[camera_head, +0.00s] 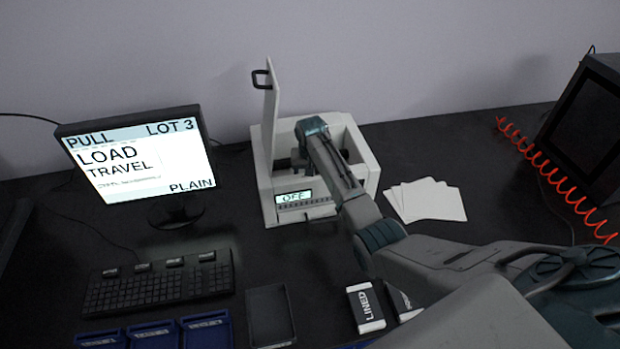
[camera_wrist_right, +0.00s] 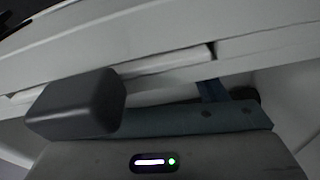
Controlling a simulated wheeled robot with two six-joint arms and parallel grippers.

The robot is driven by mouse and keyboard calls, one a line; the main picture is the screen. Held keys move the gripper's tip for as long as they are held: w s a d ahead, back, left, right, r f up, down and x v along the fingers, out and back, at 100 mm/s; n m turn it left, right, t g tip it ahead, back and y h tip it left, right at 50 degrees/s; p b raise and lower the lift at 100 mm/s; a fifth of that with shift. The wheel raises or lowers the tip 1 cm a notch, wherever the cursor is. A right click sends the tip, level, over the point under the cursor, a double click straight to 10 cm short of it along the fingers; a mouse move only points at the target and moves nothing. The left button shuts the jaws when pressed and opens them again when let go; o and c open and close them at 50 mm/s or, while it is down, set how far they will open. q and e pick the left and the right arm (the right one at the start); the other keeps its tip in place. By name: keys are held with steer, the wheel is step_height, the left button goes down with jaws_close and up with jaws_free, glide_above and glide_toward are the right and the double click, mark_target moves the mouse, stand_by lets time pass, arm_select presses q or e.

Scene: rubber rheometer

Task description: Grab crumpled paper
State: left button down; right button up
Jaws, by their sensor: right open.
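No crumpled paper can be made out in either view. The white rheometer box (camera_head: 265,180) stands at the back of the bench with its lid (camera_head: 271,110) raised. Its small display reads OFE or similar. My right arm reaches over the box, and my right gripper (camera_head: 300,160) is down inside its opening, mostly hidden behind the wrist. In the wrist view a dark grey finger (camera_wrist_right: 78,105) sits close to pale walls of the box interior (camera_wrist_right: 180,40). The jaws are open, and no paper shows at the finger. My left gripper is out of view.
A monitor (camera_head: 140,155) and keyboard (camera_head: 150,285) stand left. White sheets (camera_head: 428,200) lie right of the box. A black tray (camera_head: 270,315), blue bins (camera_head: 205,330) and a LINED pack (camera_head: 365,307) are in front. A red coiled cable (camera_head: 560,180) hangs at right.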

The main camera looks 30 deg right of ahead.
steer(key=shift+w+f, duration=0.2)
steer(key=shift+f, duration=1)
steer(key=c, duration=1)
steer(key=shift+c, duration=0.2)
